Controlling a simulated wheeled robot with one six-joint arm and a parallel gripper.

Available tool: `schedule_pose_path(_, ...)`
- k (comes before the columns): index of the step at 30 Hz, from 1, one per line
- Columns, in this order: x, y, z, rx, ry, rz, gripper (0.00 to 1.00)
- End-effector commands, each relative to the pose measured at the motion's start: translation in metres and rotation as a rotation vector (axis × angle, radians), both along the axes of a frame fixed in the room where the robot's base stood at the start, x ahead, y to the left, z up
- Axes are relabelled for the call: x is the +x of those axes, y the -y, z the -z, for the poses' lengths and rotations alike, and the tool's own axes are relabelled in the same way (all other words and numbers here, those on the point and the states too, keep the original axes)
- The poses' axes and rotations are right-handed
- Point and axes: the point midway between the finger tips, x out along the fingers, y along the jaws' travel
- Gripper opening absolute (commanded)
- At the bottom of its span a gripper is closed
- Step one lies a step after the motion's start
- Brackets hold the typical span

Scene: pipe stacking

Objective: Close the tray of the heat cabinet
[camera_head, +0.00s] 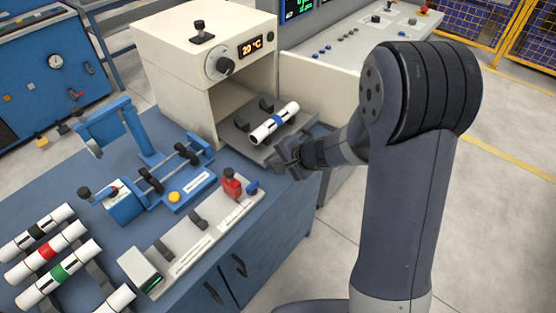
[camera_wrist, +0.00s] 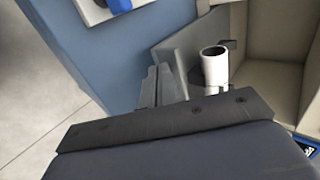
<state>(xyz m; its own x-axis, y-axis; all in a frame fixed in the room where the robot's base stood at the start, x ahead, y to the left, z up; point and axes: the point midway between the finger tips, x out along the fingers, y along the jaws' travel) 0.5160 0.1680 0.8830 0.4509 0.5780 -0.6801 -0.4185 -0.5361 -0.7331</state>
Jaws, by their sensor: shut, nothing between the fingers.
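The heat cabinet (camera_head: 180,68) is a cream box with a dial and a display reading about 20 °C. Its front is open. Its grey tray (camera_head: 240,138) sticks partly out of the opening. A white pipe with a blue band (camera_head: 275,123) lies on the tray in holders. My gripper (camera_head: 282,153) is at the tray's outer front edge, close to it; whether it touches is hard to tell. The gripper is shut and empty. In the wrist view the gripper fingers (camera_wrist: 162,86) point at the tray (camera_wrist: 180,50), with the white pipe (camera_wrist: 214,68) just to their right.
A blue clamp fixture (camera_head: 150,170) and a grey panel with a red knob (camera_head: 205,230) stand on the blue bench. Several banded pipes (camera_head: 48,250) lie at lower left. A cream panel (camera_head: 318,85) stands right of the cabinet opening.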

Motion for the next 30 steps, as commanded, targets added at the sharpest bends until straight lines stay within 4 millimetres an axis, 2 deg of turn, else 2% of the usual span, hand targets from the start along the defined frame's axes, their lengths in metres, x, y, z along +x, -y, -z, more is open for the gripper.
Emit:
schedule_pose_path(5,0.007,-0.008,0.001,0.0,0.001,-0.001,0.0)
schedule_pose_path(8,0.015,-0.02,0.001,0.0,0.002,-0.004,0.0)
schedule_pose_path(24,0.093,-0.121,-0.003,-0.001,0.001,-0.004,0.0)
schedule_pose_path(30,0.115,-0.149,-0.003,-0.001,0.001,-0.003,0.0)
